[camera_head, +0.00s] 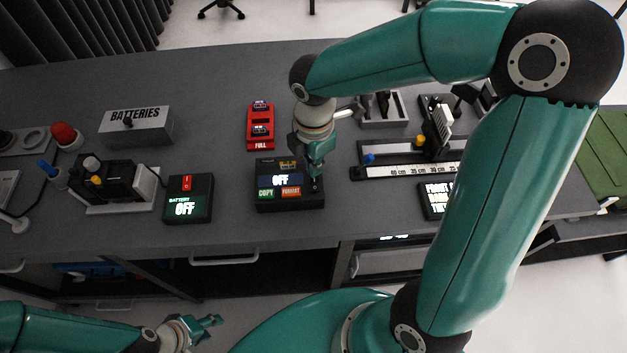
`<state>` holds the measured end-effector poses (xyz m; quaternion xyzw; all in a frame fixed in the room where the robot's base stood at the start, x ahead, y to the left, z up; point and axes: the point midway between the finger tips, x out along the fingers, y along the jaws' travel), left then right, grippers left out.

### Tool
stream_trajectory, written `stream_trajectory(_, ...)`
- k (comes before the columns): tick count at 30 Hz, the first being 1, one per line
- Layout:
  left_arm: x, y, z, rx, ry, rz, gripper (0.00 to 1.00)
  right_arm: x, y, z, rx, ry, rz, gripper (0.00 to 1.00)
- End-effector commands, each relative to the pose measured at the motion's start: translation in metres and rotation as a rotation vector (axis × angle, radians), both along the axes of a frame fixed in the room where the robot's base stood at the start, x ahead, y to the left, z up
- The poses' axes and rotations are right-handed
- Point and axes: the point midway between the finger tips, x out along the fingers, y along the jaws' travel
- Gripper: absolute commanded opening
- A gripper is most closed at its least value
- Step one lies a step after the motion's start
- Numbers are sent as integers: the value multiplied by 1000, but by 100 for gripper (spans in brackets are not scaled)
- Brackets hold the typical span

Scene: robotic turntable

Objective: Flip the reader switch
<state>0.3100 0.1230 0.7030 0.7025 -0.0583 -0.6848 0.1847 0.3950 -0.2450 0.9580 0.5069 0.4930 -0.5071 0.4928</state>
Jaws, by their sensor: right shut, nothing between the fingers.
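The reader is a black box (263,199) on the grey table. Its display reads OFF, above a green COPY button (266,194) and an orange-red button (291,192). A small switch (315,186) sits on its right part, partly hidden by my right gripper. My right gripper (317,172) points down over the right side of the reader, shut and empty, with its fingertips close to the switch. I cannot tell whether they touch it. My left gripper (212,327) is low at the front, away from the table, and looks open and empty.
A battery box (187,207) with a red switch also reads OFF. A red FULL holder (260,128) stands behind the reader. A BATTERIES box (137,127) is at the back left. A ruler rail (400,172) lies to the right. My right arm covers part of the table's right side.

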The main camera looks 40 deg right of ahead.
Motion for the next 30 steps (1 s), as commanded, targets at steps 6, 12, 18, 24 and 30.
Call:
stream_trajectory(6, 0, 0, 0, 0, 0, 0, 40, 0, 0, 0, 0, 0, 0, 0)
stream_trajectory(12, 0, 0, -2, 0, 0, 0, 40, 0, 0, -2, 0, 0, 1, 0)
stream_trajectory(18, 0, 0, -5, 0, 0, 0, 40, 0, 0, -6, 0, 0, 1, 0)
stream_trajectory(24, 0, 0, -7, 0, 0, 0, 40, 0, 0, -9, 0, 0, 1, 0)
stream_trajectory(30, 0, 0, -9, 0, 0, 0, 40, 0, 1, -12, 0, 0, 2, 0)
